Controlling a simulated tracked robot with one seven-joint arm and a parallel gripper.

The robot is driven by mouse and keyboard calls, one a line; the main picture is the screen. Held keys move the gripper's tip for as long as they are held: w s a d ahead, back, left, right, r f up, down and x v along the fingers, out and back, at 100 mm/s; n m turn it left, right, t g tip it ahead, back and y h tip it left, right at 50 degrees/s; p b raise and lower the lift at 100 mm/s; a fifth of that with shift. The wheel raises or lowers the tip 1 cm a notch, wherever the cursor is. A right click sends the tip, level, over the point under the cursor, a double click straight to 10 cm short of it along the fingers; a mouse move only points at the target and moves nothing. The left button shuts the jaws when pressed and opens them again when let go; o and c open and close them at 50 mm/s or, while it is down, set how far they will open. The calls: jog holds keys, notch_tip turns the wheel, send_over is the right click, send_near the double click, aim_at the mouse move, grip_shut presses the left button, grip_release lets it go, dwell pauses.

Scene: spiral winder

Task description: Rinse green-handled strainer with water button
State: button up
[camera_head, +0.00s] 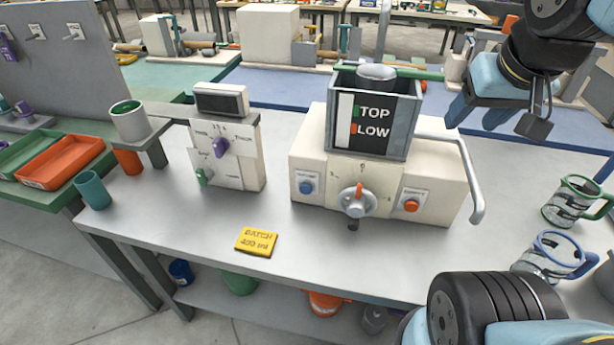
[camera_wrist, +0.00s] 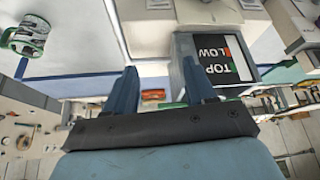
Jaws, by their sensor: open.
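The green-handled strainer (camera_head: 376,72) lies across the open top of a grey tank (camera_head: 413,125), its green handle reaching out to the right. The tank's front panel reads TOP and LOW and also shows in the wrist view (camera_wrist: 215,62). The tank stands on a cream machine with a blue button (camera_head: 306,187) at left and an orange button (camera_head: 411,205) at right; their labels are too small to read surely. My gripper (camera_head: 478,112) is open and empty, right of the tank and apart from the strainer. Its two blue fingers also show in the wrist view (camera_wrist: 160,72).
A bent grey pipe (camera_head: 476,195) curves down at the machine's right. A dial with an orange lever (camera_head: 357,200) sits at the front centre. Mugs (camera_head: 572,202) stand at the right edge. A yellow batch card (camera_head: 256,242) lies front left. The table front is mostly clear.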

jog(key=shift+c, duration=0.2)
grip_shut()
dwell(0.6)
dwell(1.1)
